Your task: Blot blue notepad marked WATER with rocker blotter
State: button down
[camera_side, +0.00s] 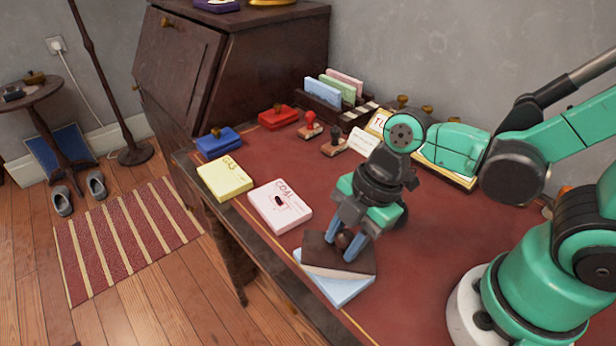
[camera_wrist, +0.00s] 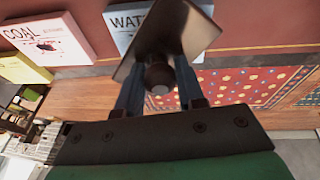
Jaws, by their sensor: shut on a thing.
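My gripper (camera_side: 345,243) is shut on the round knob of the rocker blotter (camera_side: 322,259), a dark brown block with a pale underside. The blue notepad (camera_side: 335,289) lies near the desk's front edge, and the blotter covers its far part in the side view. I cannot tell whether the blotter touches the pad. In the wrist view the blotter (camera_wrist: 197,32) and its knob (camera_wrist: 158,77) sit between my fingers. The notepad (camera_wrist: 122,32) shows behind it, its marking partly hidden, with "WAT" readable.
A pink COAL notepad (camera_side: 280,212) with a dark blot and a yellow GAS notepad (camera_side: 225,180) lie to the left. Blue (camera_side: 218,144) and red (camera_side: 279,118) ink pads, stamps (camera_side: 311,129) and a card rack (camera_side: 335,98) stand behind. The red desk top is clear right of my gripper.

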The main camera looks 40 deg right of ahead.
dwell(0.4)
jog(key=shift+w+a+g+h, duration=0.45)
jog(key=shift+g+h, duration=0.25)
jog(key=shift+g, duration=0.1)
jog(key=shift+r, duration=3.45)
jog(key=w+d+r+m+t+h, duration=0.1)
jog(key=w+d+r+m, duration=0.1)
jog(key=w+d+m, duration=0.3)
jog(key=w+d+r+m, duration=0.3)
jog(key=w+d+m, duration=0.2)
jog(key=m, duration=0.8)
jog(key=shift+w+d+r+t+h, duration=0.2)
jog(key=shift+w+r+t+h, duration=0.2)
jog(key=shift+w, duration=0.45)
